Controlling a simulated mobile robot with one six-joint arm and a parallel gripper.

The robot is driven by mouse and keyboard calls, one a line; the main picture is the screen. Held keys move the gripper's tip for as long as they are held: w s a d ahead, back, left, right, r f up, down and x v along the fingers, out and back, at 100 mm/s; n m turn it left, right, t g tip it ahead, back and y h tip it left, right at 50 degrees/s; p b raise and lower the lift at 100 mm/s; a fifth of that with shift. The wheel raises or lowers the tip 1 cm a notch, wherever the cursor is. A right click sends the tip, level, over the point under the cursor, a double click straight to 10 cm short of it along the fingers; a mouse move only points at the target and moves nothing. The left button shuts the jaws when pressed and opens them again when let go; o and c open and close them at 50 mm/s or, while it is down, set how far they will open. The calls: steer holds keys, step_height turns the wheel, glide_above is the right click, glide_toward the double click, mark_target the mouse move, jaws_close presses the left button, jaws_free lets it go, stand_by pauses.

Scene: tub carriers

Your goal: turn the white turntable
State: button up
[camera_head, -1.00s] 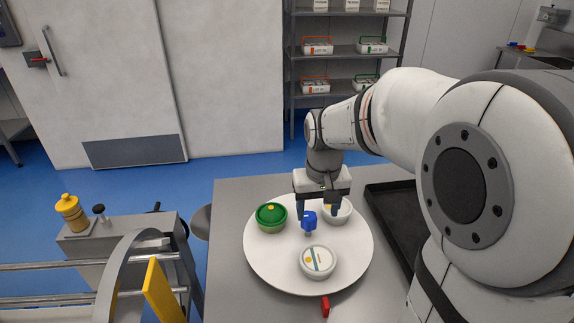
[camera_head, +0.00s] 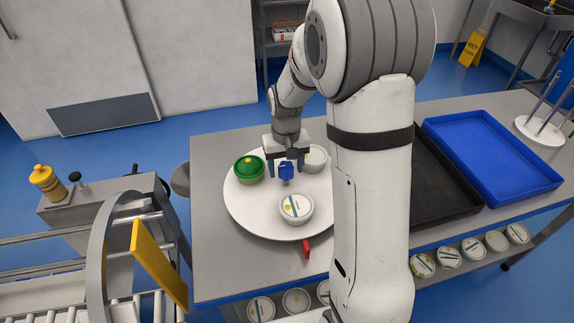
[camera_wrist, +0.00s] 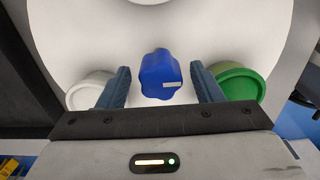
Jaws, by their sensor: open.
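The white turntable (camera_head: 247,212) lies on the grey table, partly hidden on the right by my arm. At its middle stands a blue knob (camera_head: 286,171), also in the wrist view (camera_wrist: 161,75). A tub with a green lid (camera_head: 249,167) stands at its left, a white-lidded tub (camera_head: 296,207) at the front, and another white tub (camera_head: 315,158) at the back right. My gripper (camera_wrist: 160,85) is open, its two fingers on either side of the blue knob, with a visible gap on each side.
A red piece (camera_head: 307,249) sits at the turntable's front edge. Right are a black tray (camera_head: 440,190) and a blue tray (camera_head: 490,160). Left is a conveyor with a yellow plate (camera_head: 158,266). Several tubs (camera_head: 448,257) stand on a shelf below the table.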

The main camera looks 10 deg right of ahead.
steer(key=shift+f, duration=0.15)
steer(key=shift+c, duration=0.6)
jaws_close()
steer(key=shift+d, duration=0.15)
